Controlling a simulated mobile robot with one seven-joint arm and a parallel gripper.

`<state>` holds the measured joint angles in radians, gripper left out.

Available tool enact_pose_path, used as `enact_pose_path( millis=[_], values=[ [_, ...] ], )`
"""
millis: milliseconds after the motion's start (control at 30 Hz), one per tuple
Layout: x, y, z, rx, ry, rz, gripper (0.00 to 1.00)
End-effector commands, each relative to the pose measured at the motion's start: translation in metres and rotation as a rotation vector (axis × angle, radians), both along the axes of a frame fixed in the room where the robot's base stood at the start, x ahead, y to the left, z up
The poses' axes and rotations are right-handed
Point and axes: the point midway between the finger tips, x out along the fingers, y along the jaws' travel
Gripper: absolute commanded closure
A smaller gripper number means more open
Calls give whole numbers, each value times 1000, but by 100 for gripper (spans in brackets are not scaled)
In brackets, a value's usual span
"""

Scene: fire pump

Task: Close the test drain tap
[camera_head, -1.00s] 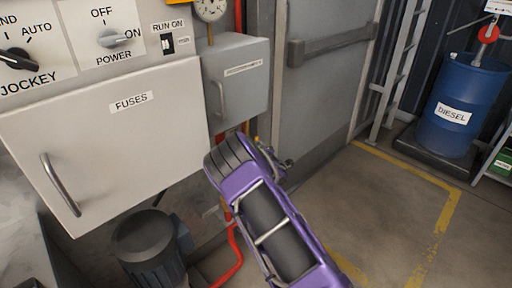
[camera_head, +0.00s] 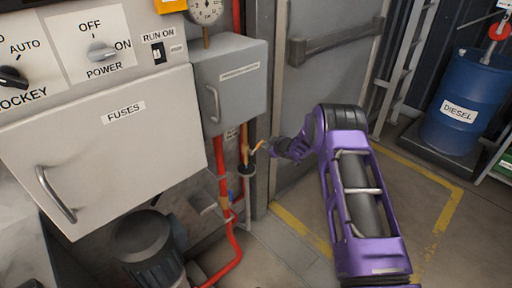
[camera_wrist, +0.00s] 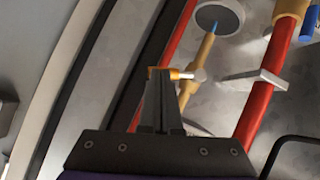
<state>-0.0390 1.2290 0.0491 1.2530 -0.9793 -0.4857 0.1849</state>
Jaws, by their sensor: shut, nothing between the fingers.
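The test drain tap (camera_head: 258,145) is a small tap with an orange lever on a brass pipe, low on the wall beside the red pipe. In the wrist view its orange lever (camera_wrist: 165,71) lies across my fingertips, and its pale metal stem (camera_wrist: 194,76) joins the brass pipe (camera_wrist: 204,55). A short blue streak (camera_wrist: 213,27) shows between the pipe's end and a grey round cup (camera_wrist: 228,14). My gripper (camera_wrist: 160,78) is shut and empty, its tips at the lever; I cannot tell whether they touch. In the head view my gripper (camera_head: 274,149) is just right of the tap.
A red pipe (camera_head: 224,190) runs down beside the tap. A grey box (camera_head: 235,95) hangs above it, and the fuse cabinet (camera_head: 100,150) is left. A grey door (camera_head: 325,75) stands behind my arm. A blue diesel drum (camera_head: 463,100) is far right.

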Motion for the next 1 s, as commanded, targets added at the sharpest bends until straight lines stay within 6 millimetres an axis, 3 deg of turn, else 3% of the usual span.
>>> enact_pose_path(
  millis=[1000],
  values=[
    [-12, 13, -11, -3, -1, 4, 100]
  ],
)
